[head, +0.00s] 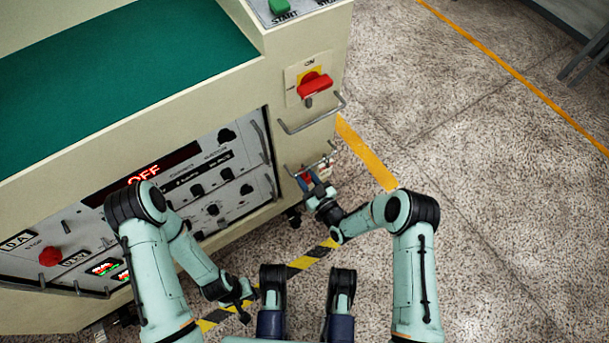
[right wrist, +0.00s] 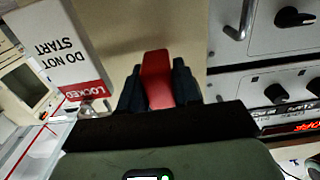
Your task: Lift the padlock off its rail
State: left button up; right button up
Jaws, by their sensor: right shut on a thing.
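The red padlock (right wrist: 158,80) sits between the two dark fingers of my right gripper (right wrist: 158,92) in the right wrist view. Its shackle cannot be made out there. In the head view my right gripper (head: 309,184) is shut on it at a small metal rail (head: 318,162) on the corner of the cream machine. Whether the padlock still hangs on the rail cannot be told. My left gripper (head: 246,302) is low in front of the machine, apart from it, with its fingers spread and nothing between them.
A white "DO NOT START / LOCKED" tag (right wrist: 62,52) is close beside the padlock. Above the rail are a metal handle (head: 312,122) and a red rotary switch (head: 315,86). The control panel (head: 235,185) lies to the left. Speckled floor (head: 480,190) to the right is clear.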

jog(key=shift+r+p, duration=0.3)
jog(key=shift+r, duration=0.25)
jog(key=shift+p+v, duration=1.5)
jog(key=shift+v, duration=2)
jog(key=p, duration=0.5)
send_near(308, 180)
jog(key=shift+s+d+r, duration=0.55)
jog(key=shift+s+r, duration=0.1)
jog(key=shift+r, duration=0.05)
jog(key=shift+s+d+r, duration=0.5)
jog(key=shift+s+r, duration=0.1)
jog(key=shift+r, duration=0.1)
